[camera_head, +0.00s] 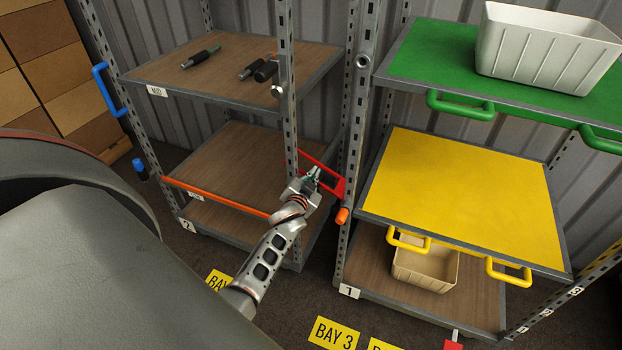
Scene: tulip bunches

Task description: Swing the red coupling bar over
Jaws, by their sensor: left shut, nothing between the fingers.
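The red coupling bar (338,188) shows in the head view between the two racks, at about the height of the left rack's middle shelf. Part of it is hidden behind my gripper and a rack post. My left gripper (314,173) reaches in from the lower left, and its fingertips overlap the red bar in the picture. It is shut with nothing between its fingers. I cannot tell whether the fingertips touch the bar. My right gripper is not in view.
The left rack has wooden shelves (150,75) with dark-handled tools and an orange bar (215,197) across its front. The right rack has a green shelf (440,62) with a white bin (545,50), a yellow shelf (460,190), and a beige bin (425,268) below.

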